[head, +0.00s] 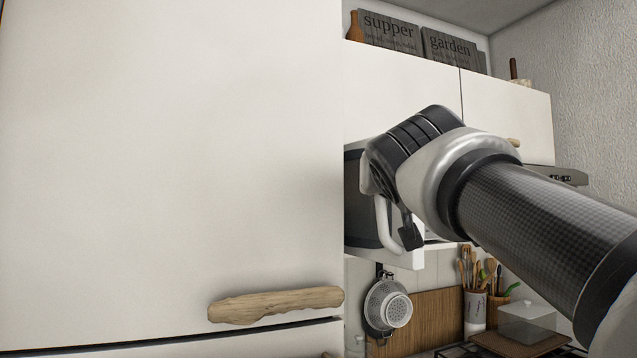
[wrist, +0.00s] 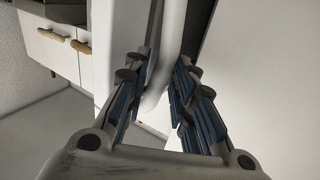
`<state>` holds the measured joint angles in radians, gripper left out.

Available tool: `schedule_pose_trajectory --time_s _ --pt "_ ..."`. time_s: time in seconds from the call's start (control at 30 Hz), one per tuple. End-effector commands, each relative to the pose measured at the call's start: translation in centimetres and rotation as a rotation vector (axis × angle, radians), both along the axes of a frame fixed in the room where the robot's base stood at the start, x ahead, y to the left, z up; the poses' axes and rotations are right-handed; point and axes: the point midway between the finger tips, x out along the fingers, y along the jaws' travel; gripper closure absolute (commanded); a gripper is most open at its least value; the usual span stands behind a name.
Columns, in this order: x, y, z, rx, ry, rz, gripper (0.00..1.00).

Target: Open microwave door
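The white microwave (head: 408,259) shows only in part in the head view, behind the tall white cabinet front and my arm. Its door appears closed, but much of it is hidden. The curved white door handle (head: 386,232) hangs below my wrist. My gripper (head: 411,236) is at the handle, mostly hidden by my own arm. In the wrist view, my gripper (wrist: 162,72) has its blue-padded fingers apart, with the white handle (wrist: 170,42) between them near the tips. I cannot tell whether either finger touches the handle.
A tall white cabinet front (head: 170,150) with a driftwood handle (head: 275,304) fills the left of the head view, close to the microwave. White upper cabinets (head: 505,112) run behind my arm. A hanging colander (head: 388,305) and a utensil pot (head: 475,308) are below.

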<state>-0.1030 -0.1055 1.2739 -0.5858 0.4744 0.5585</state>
Motion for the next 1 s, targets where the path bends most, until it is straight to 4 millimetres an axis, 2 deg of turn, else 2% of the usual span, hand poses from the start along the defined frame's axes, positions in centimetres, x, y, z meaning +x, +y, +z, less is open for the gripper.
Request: schedule_pose_trajectory --time_s 0.3,0.5,0.67,1.0 --pt "-6.9 1.1 0.1 -0.001 -0.003 0.003 0.76" --pt "-9.5 1.5 0.0 -0.001 0.001 0.000 0.76" --pt "-10.2 1.5 0.0 -0.001 0.001 -0.001 0.76" --pt "-10.2 1.5 0.0 -0.001 0.001 -0.002 0.76"
